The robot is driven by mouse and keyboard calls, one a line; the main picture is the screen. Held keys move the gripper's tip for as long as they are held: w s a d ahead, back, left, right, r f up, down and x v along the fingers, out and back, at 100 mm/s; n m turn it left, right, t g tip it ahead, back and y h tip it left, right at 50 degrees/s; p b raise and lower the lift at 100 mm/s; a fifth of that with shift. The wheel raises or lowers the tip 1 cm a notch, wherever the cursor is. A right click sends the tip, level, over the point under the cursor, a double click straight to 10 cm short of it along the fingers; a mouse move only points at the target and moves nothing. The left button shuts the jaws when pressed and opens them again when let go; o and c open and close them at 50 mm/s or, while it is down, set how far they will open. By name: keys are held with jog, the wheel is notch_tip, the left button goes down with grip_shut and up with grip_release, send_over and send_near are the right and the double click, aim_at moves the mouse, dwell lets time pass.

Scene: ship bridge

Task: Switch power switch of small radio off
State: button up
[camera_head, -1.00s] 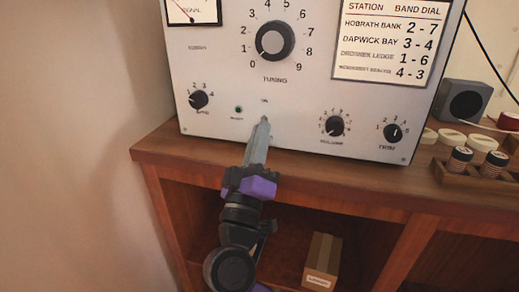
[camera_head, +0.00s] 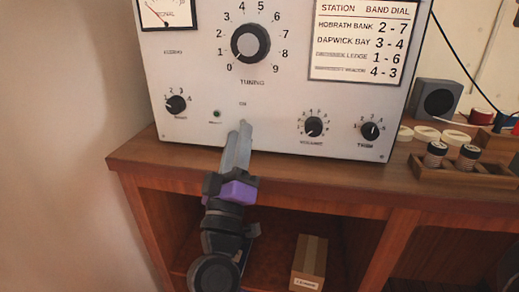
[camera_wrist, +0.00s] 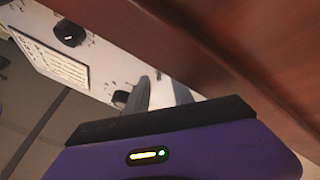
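The radio (camera_head: 190,60) is a pale metal box on a wooden shelf unit. The power switch is under the small "ON" label (camera_head: 243,103); my fingertips largely hide it in the head view. A small green lamp (camera_head: 217,113) sits left of it; I cannot tell if it is lit. My gripper (camera_head: 241,128) points at the lower panel from the front, fingertips at the switch spot. In the wrist view the two fingers (camera_wrist: 160,92) stand slightly apart, with a small part of the panel (camera_wrist: 158,74) between their tips. Contact with the switch cannot be told.
The tuning knob (camera_head: 250,43) is above; a small knob (camera_head: 176,104) is left, the volume (camera_head: 314,127) and trim (camera_head: 370,130) knobs right. A box (camera_head: 309,262) stands in the shelf below.

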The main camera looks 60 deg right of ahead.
jog(key=shift+s+r+p, duration=0.1)
jog(key=shift+r+p, duration=0.1)
jog(key=shift+p, duration=0.15)
jog(key=p, duration=0.3)
jog(key=shift+r+y, duration=0.4)
jog(key=shift+r+g+p, duration=0.1)
jog(key=shift+g+p, duration=0.2)
jog(key=shift+p, duration=0.9)
jog(key=shift+a+y+p, duration=0.1)
jog(key=shift+y+p, duration=0.4)
jog(key=shift+p, duration=0.55)
jog(key=p, duration=0.3)
jog(key=shift+r+g+y, duration=0.25)
jog(key=shift+g+y, duration=0.05)
jog(key=shift+y, duration=0.1)
jog(key=y+p, duration=0.1)
jog(key=p, duration=0.2)
jog(key=shift+r+p, duration=0.15)
jog(key=shift+p, duration=0.15)
